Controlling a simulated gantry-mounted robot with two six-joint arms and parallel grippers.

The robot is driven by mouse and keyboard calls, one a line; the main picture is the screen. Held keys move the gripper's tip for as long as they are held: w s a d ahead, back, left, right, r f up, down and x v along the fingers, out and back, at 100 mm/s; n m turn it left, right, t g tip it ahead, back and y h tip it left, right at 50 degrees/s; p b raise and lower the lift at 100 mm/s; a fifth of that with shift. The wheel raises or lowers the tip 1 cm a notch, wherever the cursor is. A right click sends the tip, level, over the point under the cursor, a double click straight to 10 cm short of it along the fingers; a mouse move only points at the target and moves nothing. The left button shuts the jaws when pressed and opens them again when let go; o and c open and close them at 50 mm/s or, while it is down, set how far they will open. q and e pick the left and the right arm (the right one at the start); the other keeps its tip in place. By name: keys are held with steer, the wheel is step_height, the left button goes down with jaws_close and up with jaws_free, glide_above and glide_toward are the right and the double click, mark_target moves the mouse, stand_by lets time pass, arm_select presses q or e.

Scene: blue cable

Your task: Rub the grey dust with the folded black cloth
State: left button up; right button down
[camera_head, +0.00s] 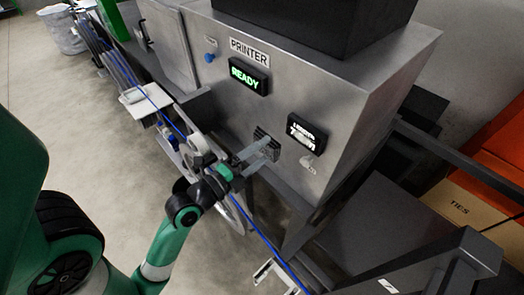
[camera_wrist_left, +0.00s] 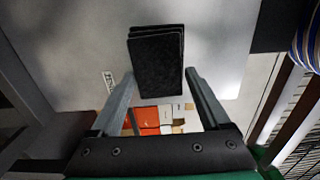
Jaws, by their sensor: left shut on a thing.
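My left gripper (camera_head: 270,147) reaches in from the left to the front of the grey metal printer (camera_head: 225,110). It is shut on the folded black cloth (camera_head: 262,133), a dark pad at the printer's face. In the left wrist view the cloth (camera_wrist_left: 156,62) shows as a layered black block between the fingertips (camera_wrist_left: 157,75), in front of a light grey panel. I cannot tell whether the cloth touches the panel. I cannot make out the grey dust for certain; a pale smudge (camera_head: 308,161) shows under the right display. My right gripper is not in view.
A green READY display (camera_head: 249,76) and a second display (camera_head: 306,131) stick out from the printer front, with a blue button (camera_head: 209,57) at the upper left. A blue cable (camera_head: 267,240) runs along below. Orange and cardboard boxes (camera_head: 468,207) stand at the right.

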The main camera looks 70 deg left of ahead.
arm_select(q)
steer(key=shift+w+a+r, duration=0.1)
steer(key=shift+w+a, duration=0.1)
steer(key=shift+w, duration=0.25)
steer(key=p+x, duration=0.1)
steer(key=x, duration=0.2)
steer(key=shift+w+a, duration=0.15)
steer(key=shift+w, duration=0.25)
steer(key=shift+w+a, duration=0.2)
steer(key=shift+w, duration=0.2)
steer(key=shift+x, duration=1.05)
steer(key=shift+w+d+p, duration=0.2)
steer(key=shift+d+p, duration=0.1)
steer(key=shift+d, duration=0.25)
steer(key=shift+w+d+p, duration=0.2)
steer(key=shift+d+p, duration=0.05)
steer(key=shift+d, duration=0.25)
steer(key=shift+w+d, duration=0.35)
steer(key=shift+d, duration=0.4)
steer(key=shift+w+d, duration=0.3)
steer(key=shift+d, duration=0.3)
steer(key=shift+w+d, duration=0.35)
steer(key=shift+d, duration=0.25)
